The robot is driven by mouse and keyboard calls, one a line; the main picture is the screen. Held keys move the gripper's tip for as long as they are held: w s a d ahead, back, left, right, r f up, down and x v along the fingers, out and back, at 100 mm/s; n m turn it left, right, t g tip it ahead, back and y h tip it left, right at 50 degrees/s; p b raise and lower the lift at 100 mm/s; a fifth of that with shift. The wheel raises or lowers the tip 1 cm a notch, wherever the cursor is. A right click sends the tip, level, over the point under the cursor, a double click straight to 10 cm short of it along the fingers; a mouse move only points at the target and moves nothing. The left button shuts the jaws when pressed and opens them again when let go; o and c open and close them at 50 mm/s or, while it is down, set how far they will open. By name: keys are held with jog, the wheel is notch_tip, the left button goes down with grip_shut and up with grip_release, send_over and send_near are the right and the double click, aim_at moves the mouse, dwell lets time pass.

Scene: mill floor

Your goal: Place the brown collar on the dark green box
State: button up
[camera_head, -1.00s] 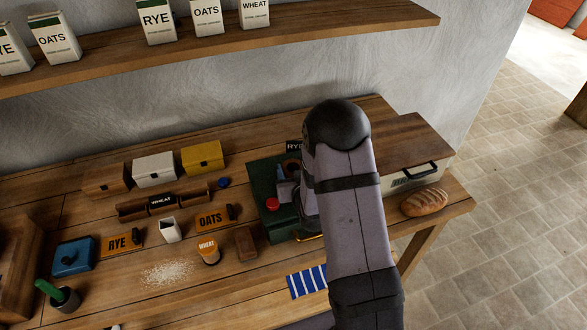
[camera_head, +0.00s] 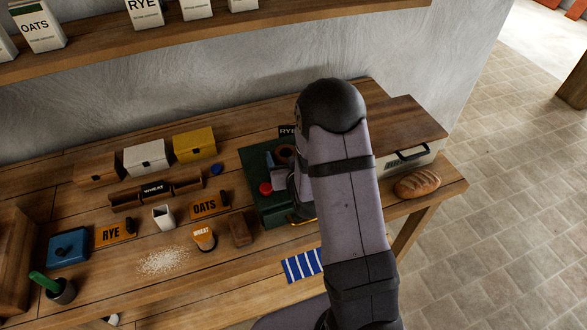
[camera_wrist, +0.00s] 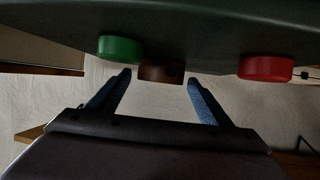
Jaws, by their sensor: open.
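The dark green box (camera_head: 253,160) stands toward the right of the workbench in the head view, partly hidden by my arm. In the wrist view, the brown collar (camera_wrist: 160,72) lies against the dark green surface (camera_wrist: 200,25), between a green knob (camera_wrist: 120,48) and a red knob (camera_wrist: 265,68). My gripper (camera_wrist: 160,80) is open, its fingertips on either side of the collar with visible gaps. The red knob (camera_head: 265,188) also shows on the box in the head view.
A wooden-topped bin (camera_head: 405,130) and a bread loaf (camera_head: 417,183) are right of my arm. A striped cloth (camera_head: 302,265) lies in front.

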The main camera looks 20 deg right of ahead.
jog(key=v, duration=0.5)
jog(key=shift+r, duration=0.15)
jog(key=p+v, duration=0.3)
jog(key=p, duration=0.2)
jog(key=p+v, duration=0.2)
jog(key=p, duration=0.2)
jog(key=shift+s+a, duration=0.1)
jog(key=shift+s, duration=0.15)
jog(key=shift+w, duration=0.1)
